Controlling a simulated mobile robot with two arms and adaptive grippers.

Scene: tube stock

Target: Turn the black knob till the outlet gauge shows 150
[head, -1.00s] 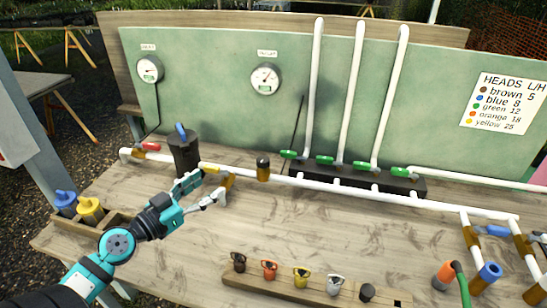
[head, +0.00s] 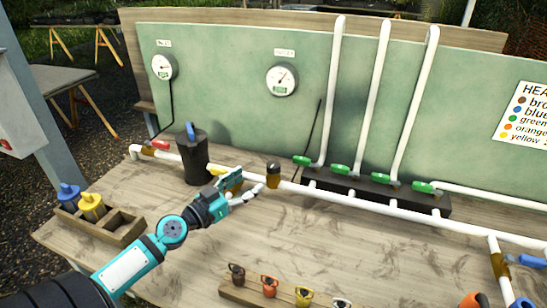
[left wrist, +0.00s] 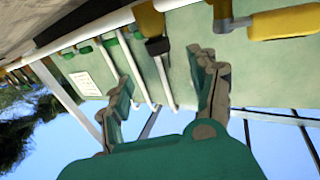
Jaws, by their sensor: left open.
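The black knob (head: 273,167) tops a brass body on the white pipe, right of the dark canister; it also shows in the left wrist view (left wrist: 158,46). My left gripper (head: 252,184) is open and empty, just left of and in front of the knob, apart from it. In the left wrist view its fingers (left wrist: 160,66) are spread, with the knob beyond and between their tips. The outlet gauge (head: 281,79) is the right dial on the green board. Its needle points up and right; the figures are too small to read. My right gripper is not in view.
A dark canister (head: 194,157) with a blue handle stands left of my gripper. Green-handled valves (head: 345,172) and upright white pipes lie to the right. A wooden box (head: 122,229) and a rack of coloured pieces (head: 262,296) are on the bench. The bench between is clear.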

